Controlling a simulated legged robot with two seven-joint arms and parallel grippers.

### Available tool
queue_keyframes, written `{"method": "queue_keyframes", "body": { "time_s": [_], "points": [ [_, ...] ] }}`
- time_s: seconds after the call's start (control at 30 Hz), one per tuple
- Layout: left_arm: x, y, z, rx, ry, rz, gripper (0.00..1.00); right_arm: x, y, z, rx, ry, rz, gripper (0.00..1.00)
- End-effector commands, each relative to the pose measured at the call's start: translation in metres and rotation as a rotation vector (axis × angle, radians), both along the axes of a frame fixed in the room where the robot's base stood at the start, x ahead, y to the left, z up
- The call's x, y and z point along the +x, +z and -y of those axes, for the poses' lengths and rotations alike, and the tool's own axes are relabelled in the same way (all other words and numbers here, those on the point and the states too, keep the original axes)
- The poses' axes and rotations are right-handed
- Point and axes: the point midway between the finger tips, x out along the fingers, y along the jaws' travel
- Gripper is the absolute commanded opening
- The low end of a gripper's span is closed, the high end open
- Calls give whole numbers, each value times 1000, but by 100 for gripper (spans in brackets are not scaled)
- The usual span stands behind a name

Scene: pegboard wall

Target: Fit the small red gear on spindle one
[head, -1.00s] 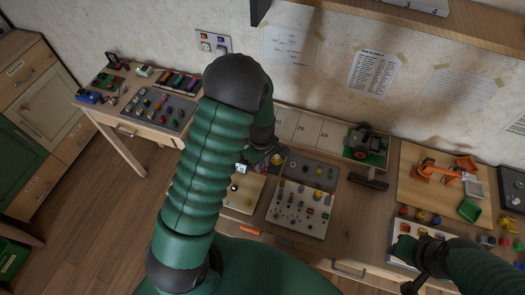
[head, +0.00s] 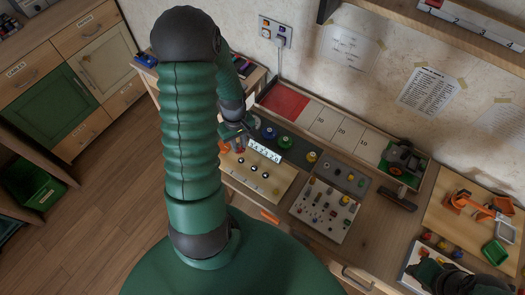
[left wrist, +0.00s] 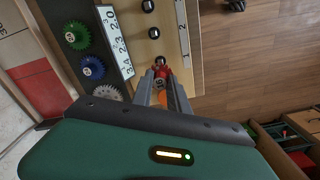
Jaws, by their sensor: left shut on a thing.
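The small red gear (left wrist: 161,71) is between the fingertips of my left gripper (left wrist: 162,82) in the left wrist view. My left gripper (head: 237,134) is shut on it over the left end of the pale spindle board (head: 280,186). A dark spindle top (left wrist: 160,60) shows just beyond the gear, and two more dark tops (left wrist: 154,33) stand in line with it. Whether the gear touches a spindle cannot be told. A white number strip (left wrist: 116,42) runs beside the row. My right gripper (head: 425,278) is at the lower right of the head view, its fingers unclear.
Green (left wrist: 76,36), blue (left wrist: 92,68) and grey (left wrist: 108,92) gears lie beside the number strip. A board of small pegs (head: 325,211) and a tray with a toy tractor (head: 403,160) are to the right. Open floor lies in front of the bench.

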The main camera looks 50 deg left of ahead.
Motion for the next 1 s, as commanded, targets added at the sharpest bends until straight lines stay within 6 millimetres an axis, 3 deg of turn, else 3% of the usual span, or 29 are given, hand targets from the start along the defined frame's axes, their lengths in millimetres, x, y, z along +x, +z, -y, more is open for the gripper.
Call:
{"method": "queue_keyframes", "body": {
  "time_s": [0.17, 0.57, 1.0],
  "points": [
    [-2, -7, -2, 2, -1, -1, 0, 0, -7, 0, 0, 0, 0, 36],
    [-2, -48, -3, -1, 1, 0, 0, 0, -48, 0, 0, 0, -1, 36],
    [-2, -54, -2, 1, 0, 0, 0, 0, -49, 0, 0, 0, 0, 36]
  ]
}}
